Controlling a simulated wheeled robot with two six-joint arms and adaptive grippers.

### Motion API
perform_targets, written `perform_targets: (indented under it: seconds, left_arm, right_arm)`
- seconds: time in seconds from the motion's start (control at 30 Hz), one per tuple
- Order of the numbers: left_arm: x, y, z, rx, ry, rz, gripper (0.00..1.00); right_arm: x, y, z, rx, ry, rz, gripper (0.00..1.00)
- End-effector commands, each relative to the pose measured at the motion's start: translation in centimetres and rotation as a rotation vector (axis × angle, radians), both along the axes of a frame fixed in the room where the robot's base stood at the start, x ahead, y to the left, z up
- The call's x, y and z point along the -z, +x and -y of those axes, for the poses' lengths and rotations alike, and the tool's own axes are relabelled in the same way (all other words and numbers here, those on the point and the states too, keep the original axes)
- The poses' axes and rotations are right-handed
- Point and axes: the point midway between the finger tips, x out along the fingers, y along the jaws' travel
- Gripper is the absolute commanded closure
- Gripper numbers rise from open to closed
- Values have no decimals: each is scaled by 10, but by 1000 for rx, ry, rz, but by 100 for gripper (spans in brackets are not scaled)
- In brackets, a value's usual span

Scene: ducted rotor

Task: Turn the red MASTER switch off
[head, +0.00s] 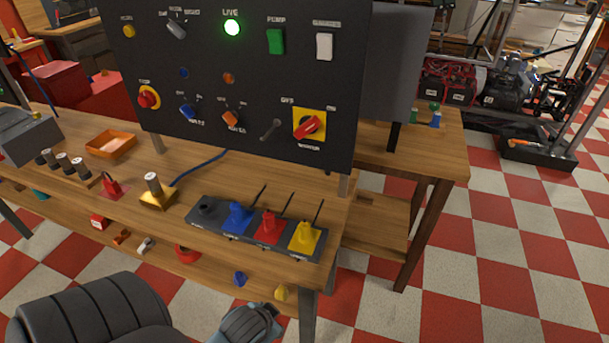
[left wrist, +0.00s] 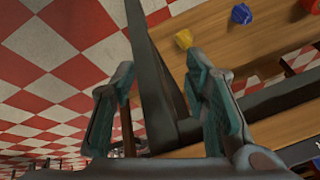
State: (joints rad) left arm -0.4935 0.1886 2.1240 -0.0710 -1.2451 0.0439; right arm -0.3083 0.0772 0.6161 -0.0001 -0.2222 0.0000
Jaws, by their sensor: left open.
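The red MASTER switch (head: 307,127) is a rotary handle on a yellow plate at the lower right of the black panel (head: 205,68). OFF is printed at the plate's upper left and ON at its upper right. The red handle lies slanted, one end toward the upper right, near ON. The green LIVE lamp (head: 232,27) is lit. My left gripper (left wrist: 160,68) is open and empty in the left wrist view, its teal fingers apart near a dark table frame. It is well below and away from the switch. My right gripper is not in view.
Below the panel, a wooden bench (head: 235,185) carries a dark tray (head: 265,247) with blue, red and yellow pieces. An orange tray (head: 110,144) and a gold block (head: 157,196) stand further left. A second wooden table (head: 452,150) stands at right. Checkered floor is clear at front right.

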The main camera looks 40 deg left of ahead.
Motion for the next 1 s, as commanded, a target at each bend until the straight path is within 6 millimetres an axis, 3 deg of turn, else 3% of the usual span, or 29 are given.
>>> perform_targets:
  seconds: [0.07,0.2,0.3,0.4,0.5,0.67,1.0]
  left_arm:
    - [-57,13,-8,10,52,92,58]
    - [-148,84,-64,46,292,409,58]
    - [-216,126,-85,103,442,635,58]
    - [-279,152,-89,175,559,822,58]
    - [-316,165,-86,228,626,932,58]
    - [-325,187,-92,238,640,960,58]
    - [-324,276,-123,236,634,956,58]
  right_arm:
    - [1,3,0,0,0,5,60]
    - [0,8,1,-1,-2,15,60]
    - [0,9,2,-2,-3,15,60]
    - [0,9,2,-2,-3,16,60]
    - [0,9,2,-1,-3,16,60]
    - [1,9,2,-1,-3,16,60]
    - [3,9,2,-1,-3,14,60]
